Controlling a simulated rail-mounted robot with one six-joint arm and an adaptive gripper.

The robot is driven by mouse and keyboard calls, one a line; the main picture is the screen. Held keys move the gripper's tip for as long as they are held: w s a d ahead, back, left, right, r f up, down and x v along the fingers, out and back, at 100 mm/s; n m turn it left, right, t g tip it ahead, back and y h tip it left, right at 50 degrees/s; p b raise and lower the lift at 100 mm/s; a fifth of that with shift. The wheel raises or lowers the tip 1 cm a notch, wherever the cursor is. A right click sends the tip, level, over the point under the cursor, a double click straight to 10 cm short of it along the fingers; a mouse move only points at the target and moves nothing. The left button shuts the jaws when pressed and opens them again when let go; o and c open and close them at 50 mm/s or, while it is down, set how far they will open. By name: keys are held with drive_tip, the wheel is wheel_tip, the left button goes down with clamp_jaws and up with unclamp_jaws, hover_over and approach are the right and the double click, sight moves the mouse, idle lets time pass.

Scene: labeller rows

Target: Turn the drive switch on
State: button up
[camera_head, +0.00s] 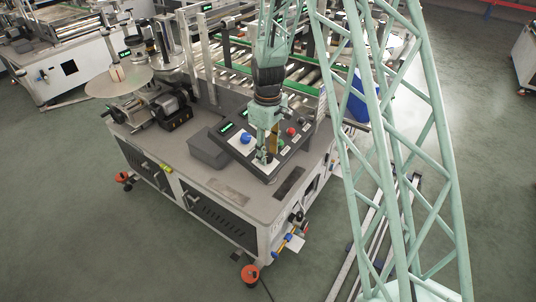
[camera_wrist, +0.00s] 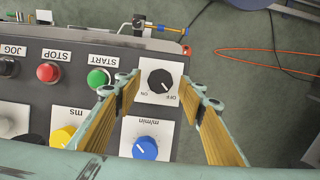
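The drive switch (camera_wrist: 160,80) is a black rotary knob on a white plate marked ON and OFF, seen upside down in the wrist view. Which mark the knob points to is too small to tell. My gripper (camera_wrist: 158,88) is open, with one tan-padded finger on each side of the knob and a gap on both sides. Nothing is held. In the head view my gripper (camera_head: 265,155) points down over the front part of the control panel (camera_head: 268,174) and largely hides the switch there.
The green START button (camera_wrist: 97,78) is close beside the left finger. The red STOP button (camera_wrist: 48,72), a blue m/min dial (camera_wrist: 145,147) and a yellow ms dial (camera_wrist: 62,137) share the panel. A grey box (camera_head: 208,149) stands left of the panel.

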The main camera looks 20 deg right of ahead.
drive_tip(key=shift+f, duration=0.3)
drive_tip(key=shift+c, duration=0.5)
drive_tip(key=c, duration=0.8)
